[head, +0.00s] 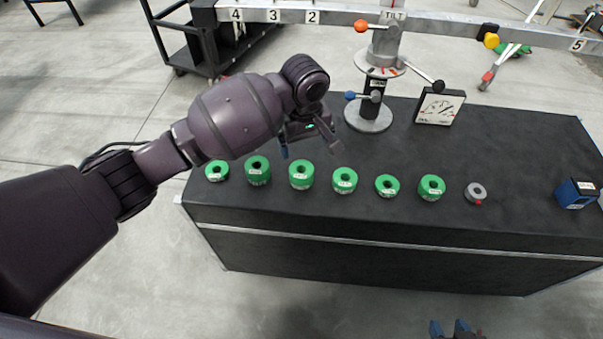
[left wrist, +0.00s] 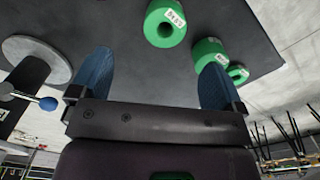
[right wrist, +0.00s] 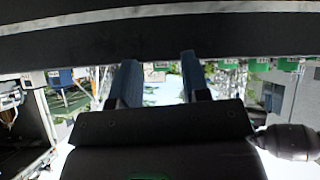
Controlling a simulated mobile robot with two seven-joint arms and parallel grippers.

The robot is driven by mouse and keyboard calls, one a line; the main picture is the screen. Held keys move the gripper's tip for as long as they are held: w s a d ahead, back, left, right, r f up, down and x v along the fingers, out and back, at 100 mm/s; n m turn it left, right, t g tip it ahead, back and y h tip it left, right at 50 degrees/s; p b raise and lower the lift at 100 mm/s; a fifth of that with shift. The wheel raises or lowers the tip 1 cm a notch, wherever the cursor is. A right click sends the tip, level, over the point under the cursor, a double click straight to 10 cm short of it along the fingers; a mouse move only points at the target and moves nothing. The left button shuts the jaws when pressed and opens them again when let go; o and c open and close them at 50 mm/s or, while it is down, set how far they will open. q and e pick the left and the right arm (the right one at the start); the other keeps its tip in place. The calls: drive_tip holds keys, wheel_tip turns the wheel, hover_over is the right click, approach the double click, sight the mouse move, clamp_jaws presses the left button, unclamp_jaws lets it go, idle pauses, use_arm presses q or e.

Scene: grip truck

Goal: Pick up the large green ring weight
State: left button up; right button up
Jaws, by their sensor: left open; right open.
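Several green ring weights stand in a row on the black bench top (head: 520,180). Thicker ones include a ring (head: 257,171), a ring (head: 301,175), a ring (head: 345,181) and a ring (head: 432,188); flatter ones stand at the far left (head: 217,171) and right of the middle (head: 387,186). I cannot tell which is the large one. My left gripper (head: 310,148) is open and empty above and behind the row. In the left wrist view, a thick green ring (left wrist: 165,24) lies beyond the fingertips, apart from them. My right gripper (head: 449,327) is open and empty in front of the bench.
A grey ring (head: 476,191) and a blue box (head: 575,194) stand at the right. Behind the row are a tilt stand (head: 368,116) with an orange-knobbed lever and a dial gauge (head: 438,107). A numbered beam (head: 340,18) crosses above the back. Bench space before the gauge is clear.

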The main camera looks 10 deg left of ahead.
use_arm(q)
drive_tip(key=n+b, duration=0.1)
drive_tip(key=b, duration=0.1)
hover_over(302, 170)
drive_tip(key=s, duration=0.2)
drive_tip(key=f, duration=0.5)
drive_tip(key=shift+w+d+f, duration=0.15)
drive_tip(key=shift+d+f, duration=0.05)
drive_tip(key=shift+f, duration=0.05)
drive_tip(key=shift+w+f, duration=0.1)
drive_tip(key=shift+f, duration=0.2)
drive_tip(key=f+b, duration=0.1)
drive_tip(key=f, duration=0.2)
drive_tip(key=f+b, duration=0.1)
drive_tip(key=f, duration=0.1)
drive_tip(key=shift+w+a+b, duration=0.1)
drive_tip(key=shift+a+b, duration=0.15)
drive_tip(key=shift+b, duration=0.05)
drive_tip(key=shift+r, duration=0.2)
drive_tip(key=shift+w, duration=0.1)
drive_tip(key=c, duration=1.2)
drive_tip(key=shift+o, duration=0.2)
use_arm(e)
wheel_tip(302, 170, down, 4)
drive_tip(key=shift+s+r+g, duration=0.1)
drive_tip(key=shift+r+g, duration=0.15)
drive_tip(key=shift+g, duration=0.05)
